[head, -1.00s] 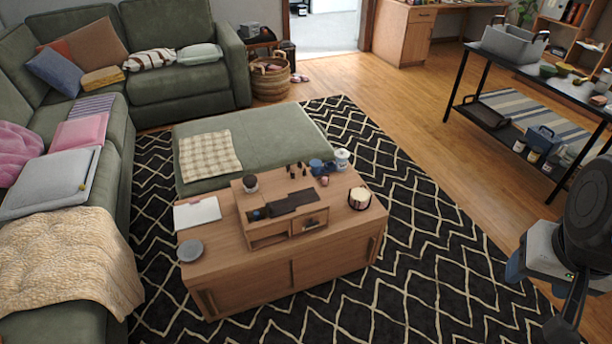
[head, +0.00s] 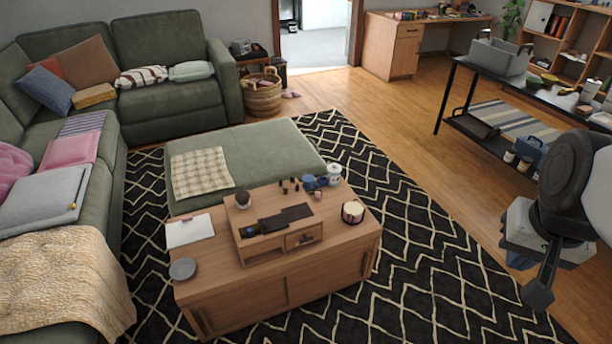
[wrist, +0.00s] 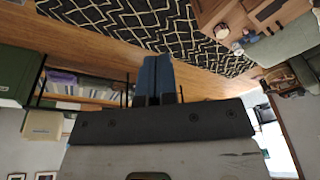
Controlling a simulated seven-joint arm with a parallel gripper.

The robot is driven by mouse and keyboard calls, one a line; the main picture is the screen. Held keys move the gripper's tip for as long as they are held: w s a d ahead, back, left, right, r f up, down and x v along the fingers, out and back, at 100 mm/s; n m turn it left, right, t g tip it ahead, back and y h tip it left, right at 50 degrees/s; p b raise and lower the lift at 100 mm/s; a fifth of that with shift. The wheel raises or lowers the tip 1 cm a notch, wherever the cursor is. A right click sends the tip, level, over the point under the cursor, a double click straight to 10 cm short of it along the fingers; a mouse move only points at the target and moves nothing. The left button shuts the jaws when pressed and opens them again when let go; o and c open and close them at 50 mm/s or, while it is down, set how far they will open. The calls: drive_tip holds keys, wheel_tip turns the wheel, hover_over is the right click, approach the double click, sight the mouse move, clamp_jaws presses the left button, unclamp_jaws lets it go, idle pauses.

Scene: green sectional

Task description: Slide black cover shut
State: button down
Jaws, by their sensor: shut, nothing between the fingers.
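The black cover (head: 285,218) lies on top of the small wooden organizer (head: 262,256) on the coffee table (head: 245,288). To the left of the cover, part of the top shows an open recess with a small blue item (head: 252,231) in it. My gripper (wrist: 158,62) shows its two blue fingers together and empty in the wrist view. In the head view my arm is at the right edge, over the floor and well apart from the coffee table. The fingers are mostly hidden there. The coffee table also shows at the top right of the wrist view.
On the coffee table are a candle (head: 352,212), a white lidded jar (head: 334,173), blue cups (head: 314,182), a grey dish (head: 182,268) and a notepad (head: 190,231). A black shelf table (head: 448,97) stands at the right. The patterned rug (head: 420,235) is clear right of the coffee table.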

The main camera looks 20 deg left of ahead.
drive_tip(key=w+a+f+m+g+y, duration=0.1)
drive_tip(key=w+a+f, duration=0.2)
drive_tip(key=w+a, duration=0.7)
drive_tip(key=w+a+f+m+g+y, duration=0.15)
drive_tip(key=w+a+f, duration=0.25)
drive_tip(key=w+a, duration=0.5)
drive_tip(key=w+a+f+m, duration=0.25)
drive_tip(key=w+a, duration=0.45)
drive_tip(key=w, duration=0.6)
drive_tip(key=w+a+f+m+g, duration=0.1)
drive_tip(key=w+a+f, duration=0.2)
drive_tip(key=a+f, duration=0.7)
drive_tip(key=w+a+f+m+g, duration=0.1)
drive_tip(key=w+a+f, duration=0.2)
drive_tip(key=a+f, duration=0.8)
drive_tip(key=w+a+f+m+g, duration=0.1)
drive_tip(key=w+a+f, duration=0.1)
drive_tip(key=a+f, duration=0.8)
wheel_tip(320, 180, down, 2)
drive_tip(key=shift+w+a+f, duration=0.1)
drive_tip(key=shift+w+a, duration=0.25)
drive_tip(key=shift+w, duration=0.05)
drive_tip(key=shift+f+y, duration=0.1)
drive_tip(key=shift+y, duration=0.15)
